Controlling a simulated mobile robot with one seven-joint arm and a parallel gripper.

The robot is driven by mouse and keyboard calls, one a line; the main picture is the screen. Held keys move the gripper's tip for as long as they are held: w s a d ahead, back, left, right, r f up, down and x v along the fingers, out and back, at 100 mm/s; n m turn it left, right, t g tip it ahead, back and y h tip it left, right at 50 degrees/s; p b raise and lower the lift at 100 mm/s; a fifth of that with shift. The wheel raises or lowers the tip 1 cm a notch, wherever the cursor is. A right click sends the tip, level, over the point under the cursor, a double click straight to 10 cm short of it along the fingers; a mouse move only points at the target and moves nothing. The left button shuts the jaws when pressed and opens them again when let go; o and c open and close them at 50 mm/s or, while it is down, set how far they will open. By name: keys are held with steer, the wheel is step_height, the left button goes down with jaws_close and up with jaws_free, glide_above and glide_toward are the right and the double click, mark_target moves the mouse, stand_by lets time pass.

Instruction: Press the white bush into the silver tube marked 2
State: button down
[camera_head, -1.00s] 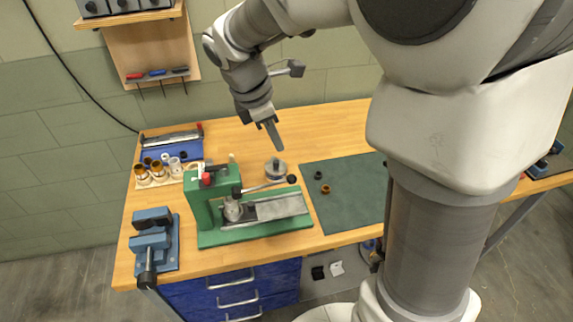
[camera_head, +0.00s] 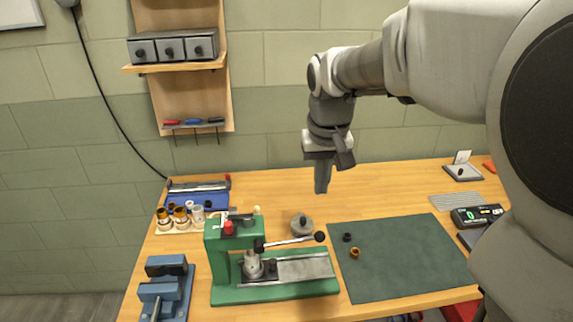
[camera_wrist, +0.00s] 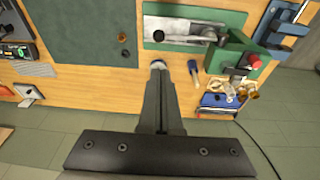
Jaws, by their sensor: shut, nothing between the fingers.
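My gripper (camera_head: 321,188) is shut and empty, pointing down above the back of the bench; its fingers also show in the wrist view (camera_wrist: 160,80). A pale silvery tube (camera_head: 197,214) stands beside two brass-coloured ones in a rack at the left. A silver cylinder (camera_head: 253,266) stands at the ram of the green press (camera_head: 222,275). No number is readable on either silver piece. I cannot pick out the white bush for certain; small pieces in the blue tray (camera_head: 212,199) are too small to tell.
A grey round piece (camera_head: 302,227) stands between the press and a green mat (camera_head: 405,260). The mat holds a black ring (camera_head: 347,237) and a brass ring (camera_head: 355,253). The press lever (camera_head: 295,240) sticks out right. A blue vise (camera_head: 165,285) stands front left.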

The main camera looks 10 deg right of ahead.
glide_toward(319, 233)
steer(key=x, duration=0.2)
steer(key=w+x, duration=0.1)
steer(key=x, duration=0.2)
steer(key=shift+w, duration=0.1)
steer(key=shift+x, duration=0.8)
steer(key=shift+s, duration=0.3)
